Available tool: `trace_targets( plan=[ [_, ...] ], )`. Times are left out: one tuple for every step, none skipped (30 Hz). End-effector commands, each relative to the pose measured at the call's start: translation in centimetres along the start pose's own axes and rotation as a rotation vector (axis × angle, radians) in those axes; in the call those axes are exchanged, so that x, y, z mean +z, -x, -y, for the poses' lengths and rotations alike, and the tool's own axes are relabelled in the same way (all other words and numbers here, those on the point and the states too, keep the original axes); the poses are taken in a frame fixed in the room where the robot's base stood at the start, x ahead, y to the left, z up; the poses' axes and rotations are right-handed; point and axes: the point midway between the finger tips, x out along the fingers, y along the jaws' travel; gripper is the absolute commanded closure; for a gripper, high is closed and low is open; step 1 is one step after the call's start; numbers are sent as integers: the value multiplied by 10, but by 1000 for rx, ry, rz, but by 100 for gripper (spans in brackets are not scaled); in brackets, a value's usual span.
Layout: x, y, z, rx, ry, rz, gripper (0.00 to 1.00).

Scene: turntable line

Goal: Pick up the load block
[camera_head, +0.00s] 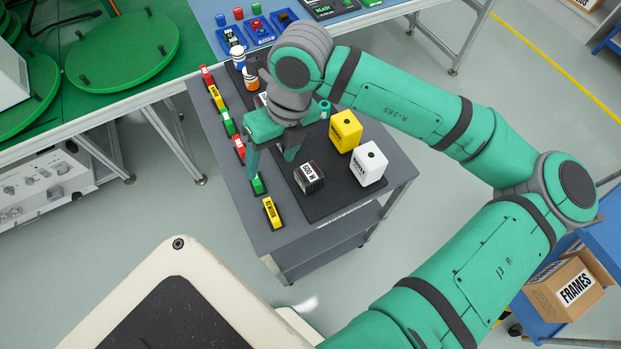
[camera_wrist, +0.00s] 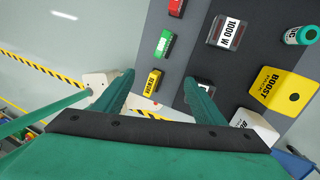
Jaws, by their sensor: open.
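A dark load block (camera_head: 309,177) with a white label that seems to read 500 W sits on the black mat of the grey cart. A second dark block (camera_head: 262,100) is partly hidden by my arm; in the wrist view it is the block labelled 1000 W (camera_wrist: 230,31). My gripper (camera_head: 271,169) is open and empty, fingers pointing down, left of the 500 W block in the head view. In the wrist view my gripper (camera_wrist: 159,77) has a small yellow block in sight between its fingers, and the right finger mostly hides a dark block behind it.
A yellow BOOST block (camera_head: 345,130), a white block (camera_head: 368,163) and a teal cylinder (camera_head: 324,108) stand right of the gripper. Small red, green and yellow blocks (camera_head: 272,212) line the cart's left edge. A green-topped table (camera_head: 190,40) is behind left.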

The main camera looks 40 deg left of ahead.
Motion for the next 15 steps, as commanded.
trace_targets(
  plan=[
    [-6,3,16,-66,-15,-27,36],
    [-9,5,24,-99,-23,-40,36],
    [-13,7,34,-138,-35,-57,36],
    [-16,8,41,-163,-43,-66,36],
    [-18,10,47,-185,-50,-74,36],
    [-20,12,53,-209,-59,-85,36],
    [-22,13,57,-224,-63,-91,36],
    [-24,14,60,-236,-67,-96,36],
    [-25,14,63,-246,-71,-100,36],
    [-26,13,65,-252,-73,-101,36],
    [-27,10,67,-254,-75,-103,36],
    [-28,6,68,-256,-76,-105,36],
    [-29,2,70,-256,-77,-105,36],
    [-29,-2,71,-255,-77,-105,36],
    [-30,-9,72,-254,-76,-105,36]
  ],
)
